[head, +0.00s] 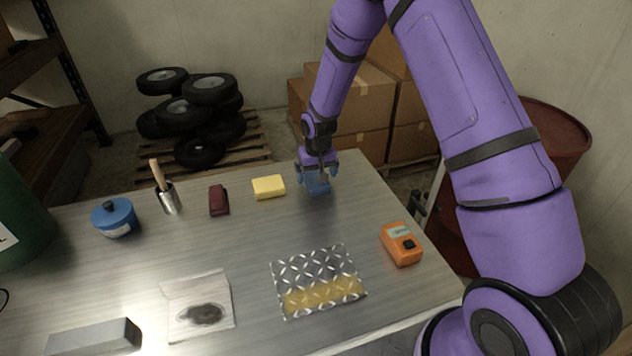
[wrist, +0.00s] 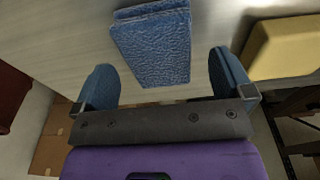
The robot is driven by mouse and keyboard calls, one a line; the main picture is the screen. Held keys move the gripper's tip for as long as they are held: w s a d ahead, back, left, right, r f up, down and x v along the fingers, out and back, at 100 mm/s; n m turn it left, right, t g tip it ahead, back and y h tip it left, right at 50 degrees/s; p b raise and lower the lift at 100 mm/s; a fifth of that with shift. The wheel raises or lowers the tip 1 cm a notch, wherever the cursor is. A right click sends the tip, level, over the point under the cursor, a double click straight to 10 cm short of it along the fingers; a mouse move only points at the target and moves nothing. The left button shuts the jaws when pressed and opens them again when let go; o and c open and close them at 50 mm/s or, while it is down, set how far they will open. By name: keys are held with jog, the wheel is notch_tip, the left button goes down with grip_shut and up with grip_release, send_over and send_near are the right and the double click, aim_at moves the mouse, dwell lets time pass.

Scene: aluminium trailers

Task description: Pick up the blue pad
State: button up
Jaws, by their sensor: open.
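The blue pad (wrist: 152,50) has a textured surface and lies on the metal table, near its far edge in the head view (head: 318,187). In the wrist view it sits ahead of and between the two blue fingers of my gripper (wrist: 163,80). My gripper (head: 318,170) is open and empty, just above the pad, and partly hides it in the head view. Whether a finger touches the pad cannot be told.
A yellow sponge (head: 268,187) lies just left of the pad, with a dark red block (head: 219,200) further left. An orange device (head: 401,244) and a patterned metal plate (head: 318,280) lie nearer. The table between these and the pad is clear.

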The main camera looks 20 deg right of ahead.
jog(key=shift+w+f, duration=0.15)
jog(key=shift+f, duration=1)
jog(key=c, duration=1)
jog(key=shift+r, duration=0.4)
notch_tip(320, 180, up, 3)
jog(key=s+a, duration=0.1)
jog(key=s, duration=0.4)
jog(key=s+a, duration=0.2)
jog(key=s, duration=0.3)
jog(key=s+a+r, duration=0.1)
jog(key=s, duration=0.4)
jog(key=shift+s+a+r, duration=0.1)
jog(key=shift+s+a, duration=0.1)
jog(key=shift+a, duration=0.05)
jog(key=shift+o, duration=1.1)
jog(key=shift+c, duration=0.7)
